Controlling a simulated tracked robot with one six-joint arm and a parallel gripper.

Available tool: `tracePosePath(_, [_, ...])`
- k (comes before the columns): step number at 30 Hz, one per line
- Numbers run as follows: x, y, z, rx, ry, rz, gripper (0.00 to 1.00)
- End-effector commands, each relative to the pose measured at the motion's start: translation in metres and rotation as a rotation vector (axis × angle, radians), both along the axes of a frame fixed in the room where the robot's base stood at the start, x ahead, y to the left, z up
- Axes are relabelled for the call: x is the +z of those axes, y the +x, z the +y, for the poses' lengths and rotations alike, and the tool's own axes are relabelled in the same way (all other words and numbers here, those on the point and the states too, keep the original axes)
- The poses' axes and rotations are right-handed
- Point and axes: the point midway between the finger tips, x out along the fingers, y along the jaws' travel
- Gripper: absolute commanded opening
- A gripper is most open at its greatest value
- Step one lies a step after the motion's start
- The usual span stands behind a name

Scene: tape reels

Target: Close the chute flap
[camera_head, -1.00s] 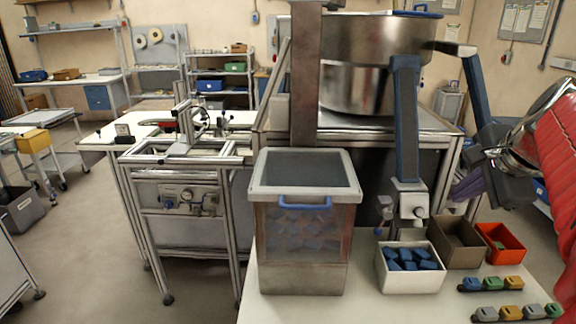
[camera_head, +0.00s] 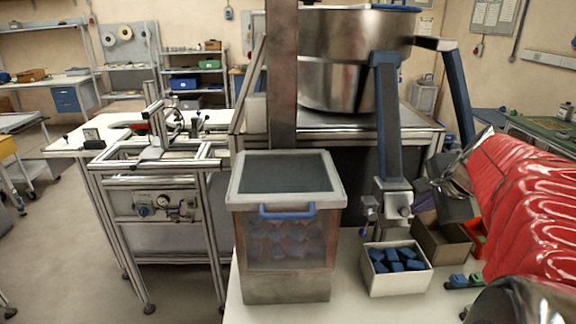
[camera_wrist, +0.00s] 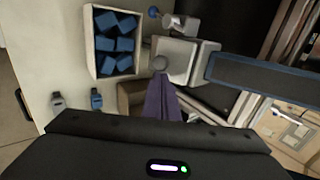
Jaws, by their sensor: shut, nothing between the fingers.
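The blue chute (camera_head: 387,120) runs down from the steel bowl to a pale metal end piece (camera_head: 393,194) with a round knob. I take the flap to be at this end piece, but cannot tell how far it is open. The end piece also shows in the wrist view (camera_wrist: 178,60), with a blue-tipped part beside it. My gripper (camera_head: 424,194) is just right of the end piece in the head view. Its purple fingers (camera_wrist: 160,82) are shut and empty, pointing at the end piece; I cannot tell whether they touch it.
A white box (camera_head: 398,288) of blue blocks stands below the chute end. A brown box (camera_head: 446,250) and an orange bin (camera_head: 478,240) are under my arm. A lidded hopper (camera_head: 287,282) with a blue handle stands left. The table's front is partly clear.

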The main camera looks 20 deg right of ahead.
Motion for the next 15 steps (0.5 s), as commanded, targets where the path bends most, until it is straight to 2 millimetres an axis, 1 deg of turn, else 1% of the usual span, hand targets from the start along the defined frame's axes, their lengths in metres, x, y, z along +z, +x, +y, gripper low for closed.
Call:
tracePosePath(5, [-0.0078,0.0031,-0.0054,-0.004,0.001,0.001,0.0])
tracePosePath(14, [-0.0087,0.0047,-0.0052,-0.002,0.0,0.0,0.0])
tracePosePath(15, [-0.0091,0.0055,-0.01,-0.002,0.001,0.001,0.0])
